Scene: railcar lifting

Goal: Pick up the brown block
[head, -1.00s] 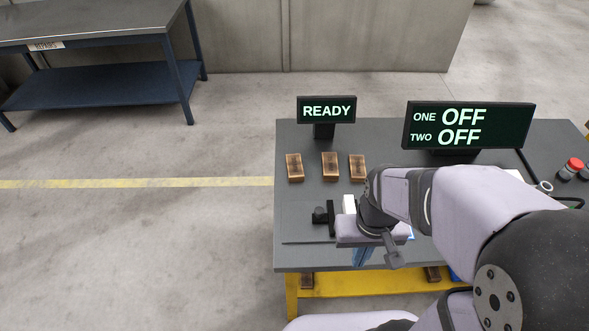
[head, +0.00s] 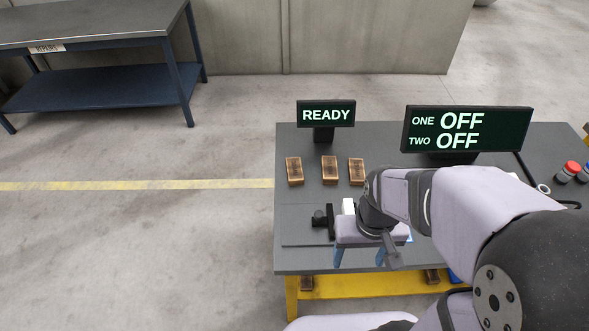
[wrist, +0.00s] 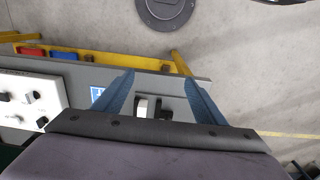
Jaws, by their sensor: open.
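Three brown blocks stand in a row on the grey table (head: 295,262): a left one (head: 295,171), a middle one (head: 330,170) and a right one (head: 356,171). My gripper (head: 359,258) is open, its two blue fingers spread near the table's front edge, nearer the camera than the blocks. It also shows in the wrist view (wrist: 159,77), with no brown block between the fingers. Which block the task means cannot be told.
A black fixture (head: 323,217) and a white piece (head: 348,206) sit between my gripper and the blocks. A READY sign (head: 326,111) and a display reading OFF twice (head: 467,129) stand behind. More brown pieces (head: 307,283) lie under the table.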

